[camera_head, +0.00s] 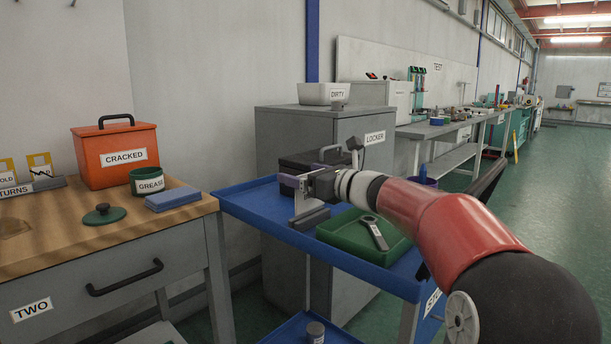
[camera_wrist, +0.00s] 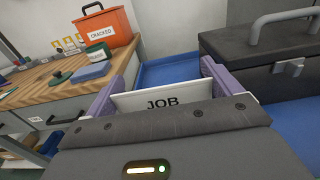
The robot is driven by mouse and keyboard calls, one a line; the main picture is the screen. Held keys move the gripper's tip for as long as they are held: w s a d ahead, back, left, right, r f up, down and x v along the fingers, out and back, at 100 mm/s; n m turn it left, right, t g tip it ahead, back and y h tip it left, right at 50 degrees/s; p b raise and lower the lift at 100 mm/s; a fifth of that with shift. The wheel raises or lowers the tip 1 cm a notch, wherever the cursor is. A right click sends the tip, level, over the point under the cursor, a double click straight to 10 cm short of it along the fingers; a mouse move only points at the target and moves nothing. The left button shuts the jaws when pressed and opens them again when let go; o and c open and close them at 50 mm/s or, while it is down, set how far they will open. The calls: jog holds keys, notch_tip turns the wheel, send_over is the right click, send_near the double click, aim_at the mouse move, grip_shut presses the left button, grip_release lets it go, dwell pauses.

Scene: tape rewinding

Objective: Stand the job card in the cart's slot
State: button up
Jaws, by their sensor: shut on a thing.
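My gripper (camera_head: 302,183) is shut on the white job card (camera_wrist: 163,99), whose label JOB shows between the two purple fingers in the wrist view. In the head view the card is a thin pale upright strip (camera_head: 301,200) below the gripper. A small grey block (camera_head: 311,218) sits on the blue cart's top tray (camera_head: 250,209), directly beneath the card. The slot itself cannot be made out, and I cannot tell whether the card's lower edge is inside it or just above.
On the cart, a dark toolbox (camera_wrist: 267,58) stands close behind the gripper, and a green tray (camera_head: 345,234) with a grey tool (camera_head: 376,233) lies to its right. A wooden bench (camera_head: 60,237) with an orange CRACKED box (camera_head: 115,155) is at left. A grey locker (camera_head: 290,130) stands behind.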

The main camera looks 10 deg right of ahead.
jog(key=shift+f+b, duration=1.3)
jog(key=shift+b, duration=0.65)
dwell(1.8)
dwell(0.3)
jog(key=o, duration=0.7)
notch_tip(320, 180, up, 8)
jog(key=p, duration=0.5)
jog(key=shift+p, duration=0.4)
